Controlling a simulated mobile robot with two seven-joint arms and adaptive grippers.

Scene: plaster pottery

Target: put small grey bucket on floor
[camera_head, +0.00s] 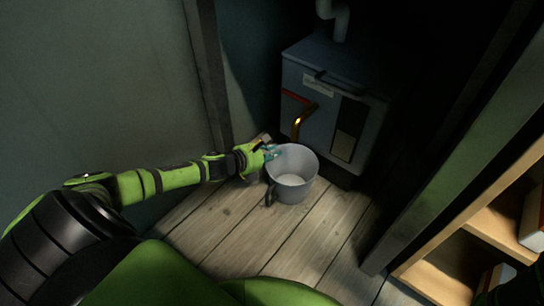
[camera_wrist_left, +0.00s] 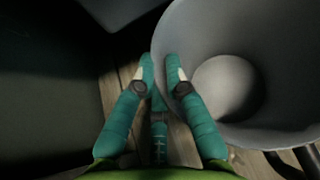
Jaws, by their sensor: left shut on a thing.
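The small grey bucket (camera_head: 308,183) is upright with its opening facing up, low over the plank floor in front of the grey boiler-like unit. I cannot tell whether its base touches the boards. A dark handle shows on its near left side. My left gripper (camera_head: 271,152) reaches in from the left and is shut on the bucket's left rim. In the left wrist view the teal fingers (camera_wrist_left: 161,65) pinch the wall of the bucket (camera_wrist_left: 245,40), one fingertip inside and the other outside. The bucket looks empty inside. My right gripper does not show.
The grey metal unit (camera_head: 330,80) with a brass pipe stands right behind the bucket. A dark wall and post (camera_head: 208,75) are at left. Wooden shelves (camera_head: 485,215) stand at right. The plank floor (camera_head: 240,235) in front is clear.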

